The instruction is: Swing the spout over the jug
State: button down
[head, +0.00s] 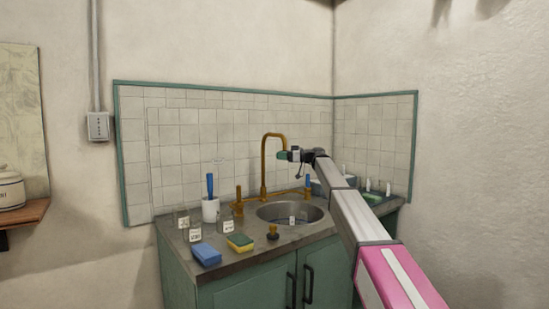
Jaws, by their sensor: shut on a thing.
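The brass spout (264,168) rises behind the sink and arches over to the right. My gripper (283,156), with green fingertips, is shut on the spout's downward end. The round metal sink (268,213) lies below it. A small white label (292,220) shows in the sink; it may be on a clear jug, but the glass is too faint to be sure. Clear labelled glass vessels (196,233) stand on the left of the counter. I cannot tell which vessel is the jug.
My arm hides part of the right counter.

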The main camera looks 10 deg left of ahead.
jog(key=shift+w+d, duration=1.1)
jog(key=shift+d, duration=0.1)
jog(key=c, duration=0.8)
grip_release()
jog(key=d, duration=1)
jog(key=shift+d, duration=0.4)
